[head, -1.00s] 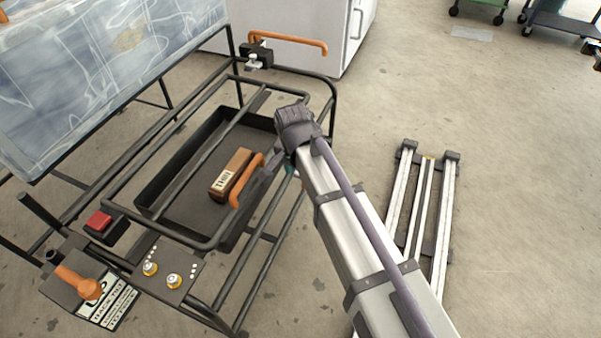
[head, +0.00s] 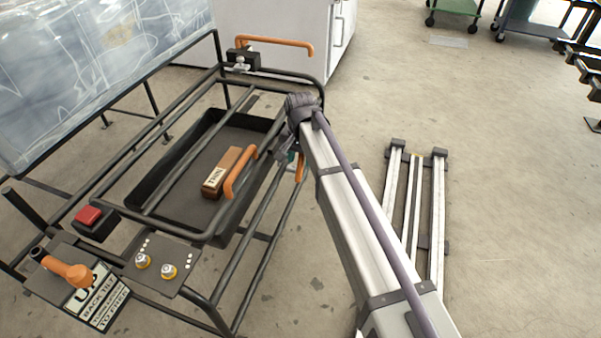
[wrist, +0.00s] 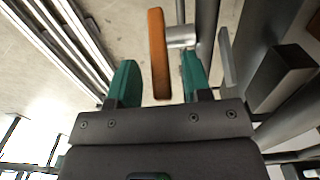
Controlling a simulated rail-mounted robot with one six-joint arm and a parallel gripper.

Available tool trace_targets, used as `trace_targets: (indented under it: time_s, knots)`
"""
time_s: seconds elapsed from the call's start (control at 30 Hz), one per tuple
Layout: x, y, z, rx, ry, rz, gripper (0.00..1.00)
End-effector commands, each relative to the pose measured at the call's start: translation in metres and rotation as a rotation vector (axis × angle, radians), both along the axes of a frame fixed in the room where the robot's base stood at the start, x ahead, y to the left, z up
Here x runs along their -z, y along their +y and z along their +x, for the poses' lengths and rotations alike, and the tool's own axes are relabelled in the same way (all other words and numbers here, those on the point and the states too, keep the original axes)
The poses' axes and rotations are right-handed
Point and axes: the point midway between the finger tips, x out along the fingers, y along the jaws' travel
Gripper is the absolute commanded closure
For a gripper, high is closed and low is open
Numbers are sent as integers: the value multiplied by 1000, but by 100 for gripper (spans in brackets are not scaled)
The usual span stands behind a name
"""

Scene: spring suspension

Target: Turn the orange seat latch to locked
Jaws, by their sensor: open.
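My gripper (wrist: 160,85) is open, its two green fingers on either side of an orange lever (wrist: 158,55) in the wrist view. The lever joins a grey metal shaft (wrist: 182,36) on its right. No finger clearly touches it. In the head view an orange piece (head: 300,167) shows beside the frame's right side rail, under my wrist. My gripper (head: 290,157) is there too, mostly hidden. It looks like the same lever; I see no label on it, so I cannot tell its lock state.
Black tube rails (head: 262,190) run close beside my gripper. The black tray (head: 180,195) holds a labelled brown block (head: 228,172) near an orange handle (head: 240,170). Other orange levers are at the back (head: 280,43) and on the "BACK TILT" plate (head: 68,271).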

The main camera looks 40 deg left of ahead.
Motion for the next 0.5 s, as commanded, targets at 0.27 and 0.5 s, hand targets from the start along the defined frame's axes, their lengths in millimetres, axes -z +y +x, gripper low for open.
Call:
trace_targets:
  time_s: [0.27,0.5]
  knots:
    - [9,0,0,0,0,0,55]
    - [9,0,0,0,0,0,74]
